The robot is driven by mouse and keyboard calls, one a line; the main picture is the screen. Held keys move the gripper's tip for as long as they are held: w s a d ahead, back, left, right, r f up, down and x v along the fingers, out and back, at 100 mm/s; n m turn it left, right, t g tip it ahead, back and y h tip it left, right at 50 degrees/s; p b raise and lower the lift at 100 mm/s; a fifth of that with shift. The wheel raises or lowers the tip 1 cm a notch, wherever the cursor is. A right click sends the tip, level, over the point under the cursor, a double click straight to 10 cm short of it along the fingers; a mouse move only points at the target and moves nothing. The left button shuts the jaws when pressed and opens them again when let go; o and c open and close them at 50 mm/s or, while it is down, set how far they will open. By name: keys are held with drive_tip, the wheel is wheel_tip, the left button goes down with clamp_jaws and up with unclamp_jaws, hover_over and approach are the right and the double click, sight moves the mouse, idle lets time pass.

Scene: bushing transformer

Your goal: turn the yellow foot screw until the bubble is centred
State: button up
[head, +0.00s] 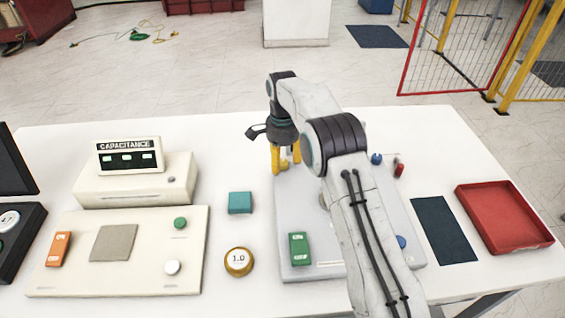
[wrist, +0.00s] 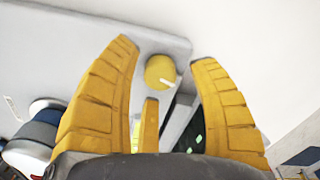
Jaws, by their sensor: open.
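The yellow foot screw (wrist: 160,71) shows in the wrist view as a round yellow knob with a white mark, by the edge of the pale grey plate (wrist: 70,30). My gripper (wrist: 160,52) is open, with its yellow fingers spread left and right of the knob; a gap shows on both sides. In the head view my gripper (head: 286,166) points down over the far left corner of the grey plate (head: 290,220), and the screw cannot be made out there. My arm covers much of the plate. I cannot see the bubble in either view.
A green switch (head: 299,249) and blue knobs (head: 376,158) (head: 401,242) are on the plate, with a red piece (head: 399,170) near its far right. A teal block (head: 240,203) and brass 1.0 weight (head: 238,262) stand left. A red tray (head: 505,217) lies right.

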drive_tip(key=shift+f, duration=0.6)
drive_tip(key=shift+c, duration=0.3)
clamp_jaws()
